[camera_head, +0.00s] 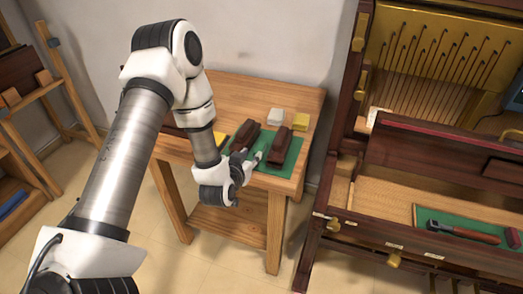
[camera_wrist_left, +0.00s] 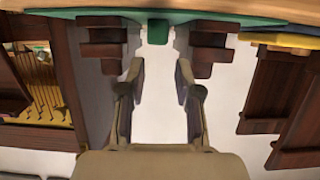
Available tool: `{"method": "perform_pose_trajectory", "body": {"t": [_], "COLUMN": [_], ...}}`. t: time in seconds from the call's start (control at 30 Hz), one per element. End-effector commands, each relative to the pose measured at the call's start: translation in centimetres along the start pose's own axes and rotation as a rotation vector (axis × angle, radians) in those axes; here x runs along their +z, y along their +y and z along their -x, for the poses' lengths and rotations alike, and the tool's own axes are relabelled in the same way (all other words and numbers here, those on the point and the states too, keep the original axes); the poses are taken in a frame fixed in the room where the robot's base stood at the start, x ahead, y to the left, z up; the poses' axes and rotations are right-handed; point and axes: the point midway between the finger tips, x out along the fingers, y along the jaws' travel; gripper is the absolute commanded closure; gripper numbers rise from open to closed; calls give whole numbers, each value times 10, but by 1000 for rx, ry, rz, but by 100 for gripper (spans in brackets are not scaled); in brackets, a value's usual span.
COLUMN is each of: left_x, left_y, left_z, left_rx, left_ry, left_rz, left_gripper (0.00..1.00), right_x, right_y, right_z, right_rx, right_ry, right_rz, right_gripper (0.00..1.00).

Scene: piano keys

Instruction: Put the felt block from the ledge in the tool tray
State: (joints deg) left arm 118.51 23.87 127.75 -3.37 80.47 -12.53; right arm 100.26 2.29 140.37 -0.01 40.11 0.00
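My left gripper (camera_head: 251,157) is at the front edge of the small wooden table, by a green mat (camera_head: 291,158). In the left wrist view its fingers (camera_wrist_left: 158,68) are apart with nothing between them. A small green block (camera_wrist_left: 157,32) shows beyond the fingertips in that view, between two dark brown stepped pieces (camera_wrist_left: 102,42). I cannot tell for sure whether it is the felt block. A green-lined tray (camera_head: 456,218) in the piano holds a brown-handled tool (camera_head: 463,231); a small dark red block (camera_head: 513,238) is at its right. My right gripper is out of view.
Two dark brown pieces (camera_head: 282,143) stand on the mat. A white block (camera_head: 275,116) and a yellow block (camera_head: 301,121) are at the table's back. The open piano (camera_head: 352,226) stands to the right, with a floor gap between. A wooden rack (camera_head: 42,82) is at the left.

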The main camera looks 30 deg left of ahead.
Motion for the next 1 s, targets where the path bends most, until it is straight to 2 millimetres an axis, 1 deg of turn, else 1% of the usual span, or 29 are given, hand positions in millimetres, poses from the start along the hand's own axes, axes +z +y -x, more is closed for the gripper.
{"method": "perform_pose_trajectory", "body": {"t": [0.27,0.4,0.5,0.67,0.7,0.73,0.77,0.87,0.9,1.0], "left_x": [1,3,3,4,4,4,4,4,4,4], "left_y": [2,2,2,3,2,3,3,3,3,3], "left_z": [-39,-64,-72,-72,-72,-72,-72,-72,-72,-72], "left_rx": [1,1,1,2,2,2,2,2,2,2], "left_ry": [-2,-3,-4,-5,-5,-5,-5,-5,-5,-5], "left_rz": [-2,-1,0,0,0,0,0,0,0,0], "left_gripper": [67,67,67,67,74,84,92,92,96,96], "right_x": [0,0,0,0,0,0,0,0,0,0], "right_y": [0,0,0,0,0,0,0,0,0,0], "right_z": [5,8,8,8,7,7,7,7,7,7], "right_rx": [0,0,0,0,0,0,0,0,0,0], "right_ry": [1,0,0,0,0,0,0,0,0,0], "right_rz": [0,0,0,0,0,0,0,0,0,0], "right_gripper": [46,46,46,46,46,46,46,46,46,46]}}
